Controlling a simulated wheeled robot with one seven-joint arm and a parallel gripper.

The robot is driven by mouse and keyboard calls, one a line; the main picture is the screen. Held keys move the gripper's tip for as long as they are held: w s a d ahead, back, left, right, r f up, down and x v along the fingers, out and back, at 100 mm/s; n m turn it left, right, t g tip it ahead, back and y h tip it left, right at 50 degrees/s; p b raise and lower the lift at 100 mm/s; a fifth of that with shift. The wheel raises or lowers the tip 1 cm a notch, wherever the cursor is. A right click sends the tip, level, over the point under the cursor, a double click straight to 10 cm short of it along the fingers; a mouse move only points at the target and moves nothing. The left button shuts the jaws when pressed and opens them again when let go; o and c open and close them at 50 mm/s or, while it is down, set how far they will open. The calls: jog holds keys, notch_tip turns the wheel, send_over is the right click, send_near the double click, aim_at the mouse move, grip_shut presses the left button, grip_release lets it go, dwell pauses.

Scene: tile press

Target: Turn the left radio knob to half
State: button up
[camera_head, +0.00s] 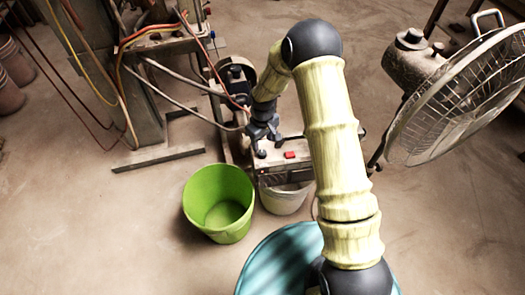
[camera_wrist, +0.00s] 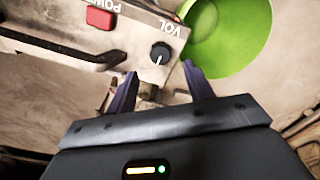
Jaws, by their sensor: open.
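In the wrist view, a round black knob (camera_wrist: 161,52) with a white pointer line sits on a worn pale panel (camera_wrist: 135,38), next to the letters VOL, which appear upside down. The pointer aims down and slightly left in this view. My gripper (camera_wrist: 160,78) is open, with its two dark purple fingers apart. The knob lies just beyond the gap between the fingertips, and nothing is held. In the head view my gripper (camera_head: 262,134) is over the left part of the radio (camera_head: 300,172). My arm hides part of the radio's right side.
A red button (camera_wrist: 100,18) and a dark handle (camera_wrist: 60,52) are on the panel. A green bucket (camera_head: 219,204) and a pale bucket (camera_head: 284,198) stand in front. A fan (camera_head: 460,95) is at the right and a teal round object (camera_head: 280,262) is near the bottom.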

aim_at(262, 152)
notch_tip(262, 152, down, 6)
jog(key=shift+f+b, duration=0.2)
jog(key=shift+b, duration=0.1)
jog(key=c, duration=1)
